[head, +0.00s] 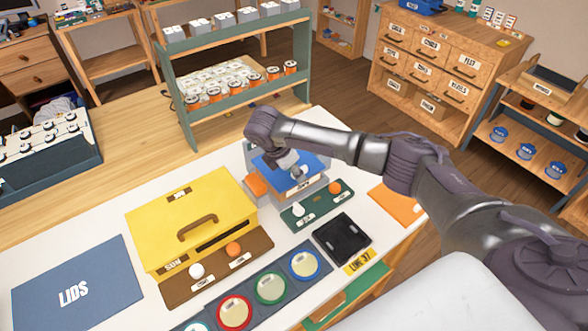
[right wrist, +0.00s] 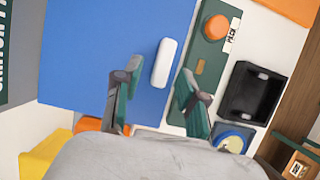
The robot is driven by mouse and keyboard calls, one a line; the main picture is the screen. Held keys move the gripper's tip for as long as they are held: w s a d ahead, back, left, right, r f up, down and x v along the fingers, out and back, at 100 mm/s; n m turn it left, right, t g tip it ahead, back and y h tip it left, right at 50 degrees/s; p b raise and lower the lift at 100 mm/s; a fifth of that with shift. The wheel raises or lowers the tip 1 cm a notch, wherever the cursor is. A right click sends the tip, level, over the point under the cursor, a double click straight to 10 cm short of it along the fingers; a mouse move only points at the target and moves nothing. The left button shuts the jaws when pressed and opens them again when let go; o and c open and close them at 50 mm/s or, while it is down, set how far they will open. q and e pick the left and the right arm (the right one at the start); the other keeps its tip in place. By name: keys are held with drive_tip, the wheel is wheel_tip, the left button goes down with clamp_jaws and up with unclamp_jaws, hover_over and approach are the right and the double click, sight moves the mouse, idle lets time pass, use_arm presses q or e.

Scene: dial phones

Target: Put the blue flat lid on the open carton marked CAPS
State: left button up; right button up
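The blue flat lid (head: 313,162) lies on or just above a grey box (head: 312,189) near the table's back edge. The box's marking is not readable, so I cannot tell if it is the CAPS carton. In the right wrist view the lid (right wrist: 85,45) fills the left and middle, with a white bar handle (right wrist: 164,64). My right gripper (head: 293,169) is over the lid. In the right wrist view its fingers (right wrist: 157,92) are apart on either side of the handle's near end, with gaps to it. My left gripper is out of view.
A yellow box (head: 190,215) with a knob panel stands to the left. A green panel (head: 318,205) with knobs and a black tray (head: 341,240) lie close by. Round colored pads (head: 270,288) line the front. The blue LIDS mat (head: 78,280) is bare.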

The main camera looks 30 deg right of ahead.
drive_tip(key=shift+r, duration=0.2)
drive_tip(key=b+v, duration=0.1)
drive_tip(key=v, duration=1.1)
drive_tip(key=shift+r+b, duration=0.25)
drive_tip(key=shift+b, duration=0.05)
drive_tip(key=shift+s+f, duration=0.1)
